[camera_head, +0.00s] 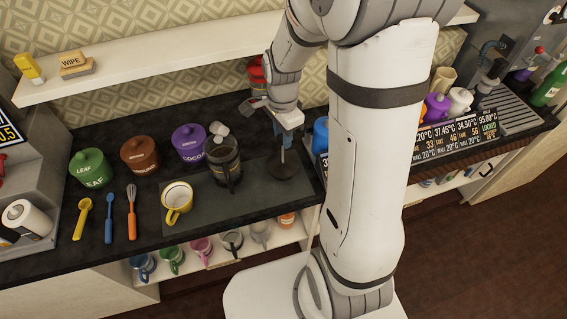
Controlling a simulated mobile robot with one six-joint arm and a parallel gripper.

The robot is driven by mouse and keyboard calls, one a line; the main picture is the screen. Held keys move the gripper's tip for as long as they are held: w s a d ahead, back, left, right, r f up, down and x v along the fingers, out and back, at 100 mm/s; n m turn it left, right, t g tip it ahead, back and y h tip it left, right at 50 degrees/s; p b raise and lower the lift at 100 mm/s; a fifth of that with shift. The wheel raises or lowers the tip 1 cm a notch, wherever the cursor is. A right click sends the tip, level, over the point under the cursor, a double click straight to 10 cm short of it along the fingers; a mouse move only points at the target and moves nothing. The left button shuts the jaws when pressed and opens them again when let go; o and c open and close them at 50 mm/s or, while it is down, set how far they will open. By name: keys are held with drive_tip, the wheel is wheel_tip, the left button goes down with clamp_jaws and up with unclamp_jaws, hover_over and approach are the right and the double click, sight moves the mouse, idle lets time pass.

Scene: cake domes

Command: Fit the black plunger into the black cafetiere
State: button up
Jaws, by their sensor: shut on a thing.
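The black cafetiere (222,172) stands upright on the dark grey mat, its handle facing the front. My gripper (286,139) is to the right of the cafetiere and shut on the upper part of the black plunger (283,169). The plunger hangs roughly upright, with its thin rod running down to a dark round disc. The plunger is apart from the cafetiere, to its right. I cannot tell whether the disc touches the surface below. My gripper's fingers partly hide the plunger's top.
A yellow mug (177,203) stands left of the cafetiere. A small white item (219,129) and a purple canister (189,143) are behind it. Brown (140,154) and green (90,169) canisters stand further left. A blue object (321,136) is right of my gripper.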

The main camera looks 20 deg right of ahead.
drive_tip(key=shift+r+p, duration=1.85)
drive_tip(key=shift+r, duration=1.05)
